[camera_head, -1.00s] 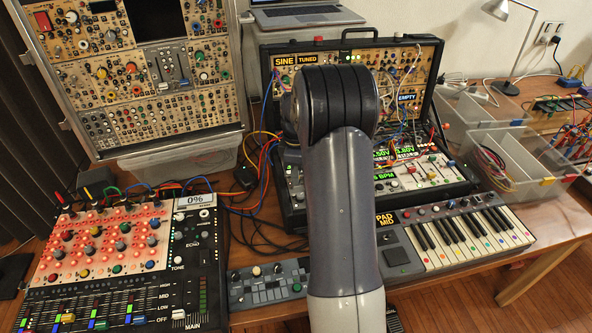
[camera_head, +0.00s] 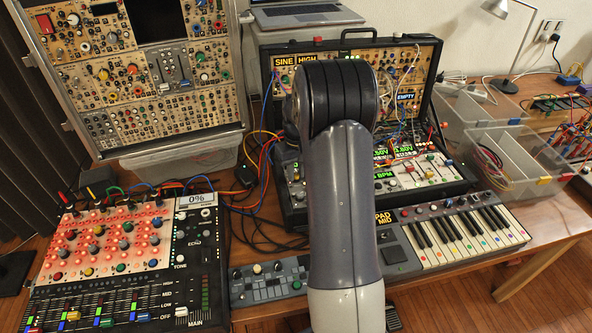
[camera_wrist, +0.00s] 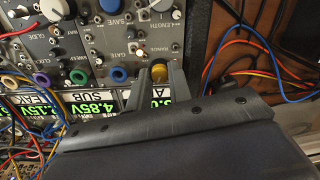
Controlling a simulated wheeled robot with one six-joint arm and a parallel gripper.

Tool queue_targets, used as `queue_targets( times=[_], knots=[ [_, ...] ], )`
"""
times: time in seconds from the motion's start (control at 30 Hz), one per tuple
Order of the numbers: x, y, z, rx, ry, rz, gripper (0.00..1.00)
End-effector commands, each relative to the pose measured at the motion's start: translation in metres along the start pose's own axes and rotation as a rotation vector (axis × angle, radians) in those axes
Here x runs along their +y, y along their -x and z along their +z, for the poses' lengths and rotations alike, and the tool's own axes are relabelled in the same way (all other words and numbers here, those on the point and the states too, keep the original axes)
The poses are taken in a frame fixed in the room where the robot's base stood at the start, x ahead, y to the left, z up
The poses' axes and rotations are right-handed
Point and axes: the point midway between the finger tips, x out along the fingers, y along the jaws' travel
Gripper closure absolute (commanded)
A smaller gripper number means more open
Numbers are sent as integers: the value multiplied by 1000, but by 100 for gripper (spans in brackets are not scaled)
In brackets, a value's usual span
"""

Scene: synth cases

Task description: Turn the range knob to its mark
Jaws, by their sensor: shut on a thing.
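The gripper is shut on this knob. The knob's pointer and its mark cannot be made out. In the head view, my arm hides the gripper and the knob.
Patch cables (camera_wrist: 275,55) hang right of the fingers. Below them, displays (camera_wrist: 95,108) are partly covered by my wrist. In the head view, a mixer (camera_head: 190,290) is at left, a keyboard (camera_head: 460,232) at right, and clear bins (camera_head: 515,165) beyond it.

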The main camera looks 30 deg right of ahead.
Motion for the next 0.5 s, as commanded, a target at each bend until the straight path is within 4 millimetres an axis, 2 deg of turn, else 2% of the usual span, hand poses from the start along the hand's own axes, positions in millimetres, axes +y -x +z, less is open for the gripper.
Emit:
queue_targets(
  times=[0.2, 0.5],
  knots=[
    [0, 1, 0, 8, -172, 0, 100],
    [0, 1, 0, 13, -324, 0, 100]
  ],
)
